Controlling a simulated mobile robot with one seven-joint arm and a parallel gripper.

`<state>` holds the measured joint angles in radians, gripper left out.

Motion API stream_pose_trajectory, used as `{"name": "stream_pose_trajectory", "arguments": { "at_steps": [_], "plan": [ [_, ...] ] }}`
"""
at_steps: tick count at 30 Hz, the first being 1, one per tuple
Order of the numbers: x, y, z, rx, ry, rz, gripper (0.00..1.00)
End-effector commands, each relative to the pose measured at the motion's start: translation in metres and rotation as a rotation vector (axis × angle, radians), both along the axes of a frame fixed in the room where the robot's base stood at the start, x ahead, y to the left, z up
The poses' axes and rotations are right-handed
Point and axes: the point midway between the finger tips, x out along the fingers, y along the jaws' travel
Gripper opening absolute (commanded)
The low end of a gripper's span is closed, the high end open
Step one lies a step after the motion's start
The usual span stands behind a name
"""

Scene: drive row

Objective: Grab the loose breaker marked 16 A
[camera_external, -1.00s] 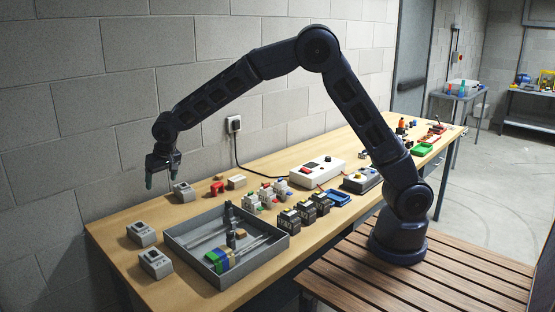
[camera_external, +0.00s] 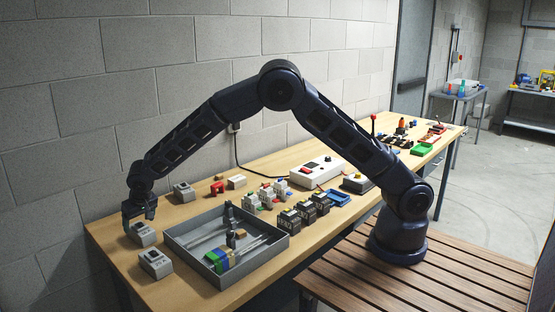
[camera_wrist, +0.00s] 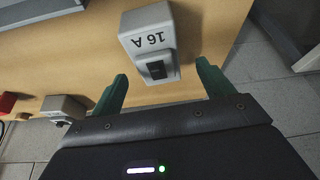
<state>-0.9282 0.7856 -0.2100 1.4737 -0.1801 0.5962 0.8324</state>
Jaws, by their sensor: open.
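The grey loose breaker marked 16 A (camera_wrist: 150,42) is upright on the table in the wrist view, its label upside down and its dark switch facing up. It also shows in the external view (camera_external: 143,236), partly covered by my gripper (camera_external: 139,214). In the wrist view my gripper (camera_wrist: 161,86) is open, with one green finger on each side of the breaker's near end and nothing held. I cannot tell whether the fingers reach down beside it. Two similar grey breakers stand nearby, one behind (camera_external: 184,193) and one in front (camera_external: 155,264); their labels are unreadable.
A grey tray (camera_external: 190,258) with rods and coloured blocks lies just right of the breaker. A red part (camera_external: 217,188) and a white block (camera_external: 236,182) lie farther back near the wall. The table's left edge is close to the breaker.

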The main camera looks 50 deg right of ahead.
Motion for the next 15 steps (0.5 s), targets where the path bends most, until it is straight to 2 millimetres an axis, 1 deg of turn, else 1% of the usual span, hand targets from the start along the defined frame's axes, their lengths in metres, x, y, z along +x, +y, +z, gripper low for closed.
{"name": "stream_pose_trajectory", "arguments": {
  "at_steps": [5,12,15],
  "plan": [
    [0.004,-0.001,-0.011,-0.001,0.001,0.000,0.80],
    [0.016,-0.002,-0.042,-0.001,0.000,0.000,0.80],
    [0.018,-0.001,-0.048,0.000,0.000,0.000,0.80]
  ]
}}
